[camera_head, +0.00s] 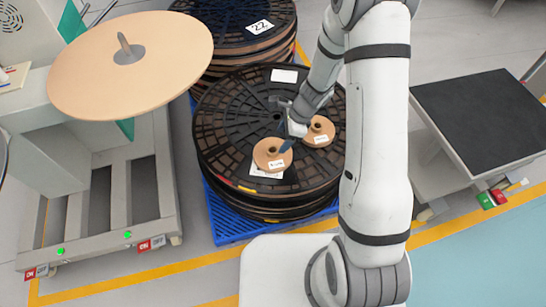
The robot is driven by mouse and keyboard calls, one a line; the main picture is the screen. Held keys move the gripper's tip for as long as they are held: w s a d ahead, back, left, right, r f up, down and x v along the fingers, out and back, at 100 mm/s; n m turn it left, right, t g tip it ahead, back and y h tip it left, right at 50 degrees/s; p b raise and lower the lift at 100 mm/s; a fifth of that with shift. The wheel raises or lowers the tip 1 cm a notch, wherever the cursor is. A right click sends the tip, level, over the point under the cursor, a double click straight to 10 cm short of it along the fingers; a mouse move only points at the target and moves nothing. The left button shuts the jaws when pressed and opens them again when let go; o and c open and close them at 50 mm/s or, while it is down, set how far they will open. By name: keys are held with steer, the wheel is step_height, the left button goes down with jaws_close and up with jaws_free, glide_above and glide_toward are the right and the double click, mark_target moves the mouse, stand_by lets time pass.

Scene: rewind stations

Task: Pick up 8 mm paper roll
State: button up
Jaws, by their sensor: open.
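Two small tan paper rolls lie on top of a large black reel (225,125). The left roll (268,158) has a white label on its front, and the right roll (325,137) also has a label. The label print is too small to read, so I cannot tell which roll is 8 mm. My gripper (287,146) is over the reel, close to the right edge of the left roll. It is open, and a dark blue finger shows there. I cannot tell whether it touches the roll. My wrist partly hides the area between the rolls.
The black reels stand stacked on a blue pallet (228,222). Another reel stack labelled 22 (237,38) stands behind. A large tan disc (90,75) on a grey machine is at left. A dark-topped table (485,115) is at right. White papers lie on the reel.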

mark_target(275, 147)
steer(key=b+x, duration=0.1)
steer(key=x, duration=0.2)
steer(key=b+x, duration=0.2)
steer(key=x, duration=0.2)
steer(key=shift+w+d+f, duration=0.1)
steer(key=shift+w, duration=0.1)
steer(key=shift+c, duration=0.5)
steer(key=c, duration=1.1)
